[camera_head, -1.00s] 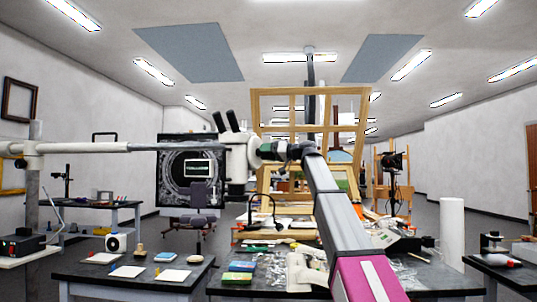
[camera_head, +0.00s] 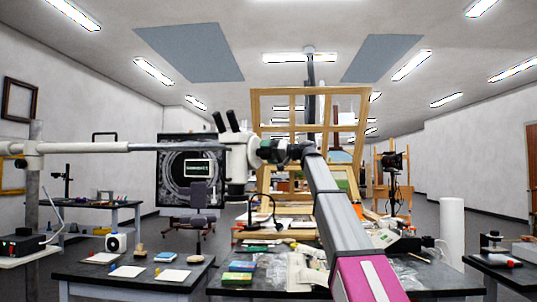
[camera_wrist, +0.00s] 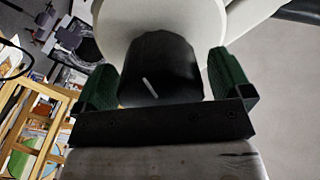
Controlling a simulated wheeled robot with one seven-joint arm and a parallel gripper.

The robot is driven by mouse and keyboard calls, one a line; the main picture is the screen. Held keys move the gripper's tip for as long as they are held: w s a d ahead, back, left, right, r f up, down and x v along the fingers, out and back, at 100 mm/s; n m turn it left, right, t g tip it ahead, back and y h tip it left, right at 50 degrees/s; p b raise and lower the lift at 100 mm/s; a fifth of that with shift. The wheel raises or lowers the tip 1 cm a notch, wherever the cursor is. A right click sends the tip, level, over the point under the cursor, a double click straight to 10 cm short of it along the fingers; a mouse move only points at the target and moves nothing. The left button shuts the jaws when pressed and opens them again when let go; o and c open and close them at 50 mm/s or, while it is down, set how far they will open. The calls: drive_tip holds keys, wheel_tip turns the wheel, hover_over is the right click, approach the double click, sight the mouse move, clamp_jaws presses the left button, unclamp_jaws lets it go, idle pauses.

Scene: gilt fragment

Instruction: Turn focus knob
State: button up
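The focus knob (camera_wrist: 160,72) is a black cylinder with a white line mark on its face, on the side of the white microscope head (camera_head: 237,157). In the wrist view the mark is tilted, its top towards the left. In the head view my gripper (camera_head: 268,151) is at the right side of the microscope head, and the knob is hidden there.
The microscope hangs on a long white horizontal boom (camera_head: 90,147) from the left. A dark screen (camera_head: 175,200) with a small text display stands behind it. Wooden frames (camera_head: 305,105) stand behind my arm. Tables below hold pads, boxes and tools.

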drive_tip(key=v, duration=1)
drive_tip(key=shift+s+d, duration=0.15)
drive_tip(key=shift+d, duration=0.25)
idle(1.5)
